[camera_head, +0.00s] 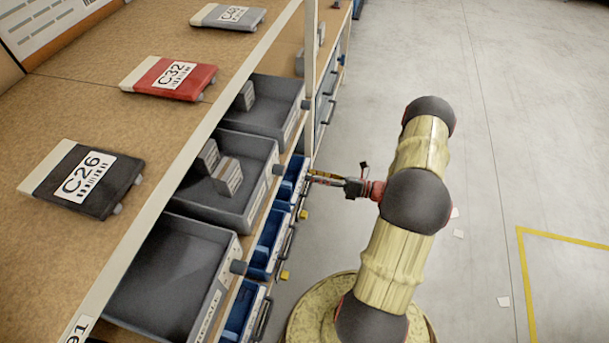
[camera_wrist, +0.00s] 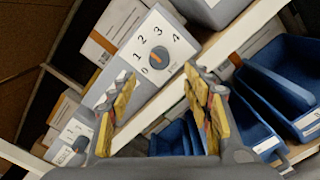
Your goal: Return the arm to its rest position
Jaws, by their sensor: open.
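My gripper (camera_head: 325,178) is at the end of my bent arm, close to the front of the rack's drawers and blue bins in the head view. In the wrist view my gripper (camera_wrist: 162,112) shows its two yellow-padded fingers spread apart with nothing between them. Beyond the fingers is a grey box with a white dial panel (camera_wrist: 152,50), marked with numbers and carrying an orange-marked knob. The head view does not show this panel clearly.
Grey drawers (camera_head: 225,312) stand out from the rack, some holding small boxes. Blue bins (camera_head: 238,318) sit below them. Labelled cartridges, C26 (camera_head: 82,180), C32 (camera_head: 170,78) and C48 (camera_head: 228,16), lie on the top shelf. The floor (camera_head: 530,130) on the right is open.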

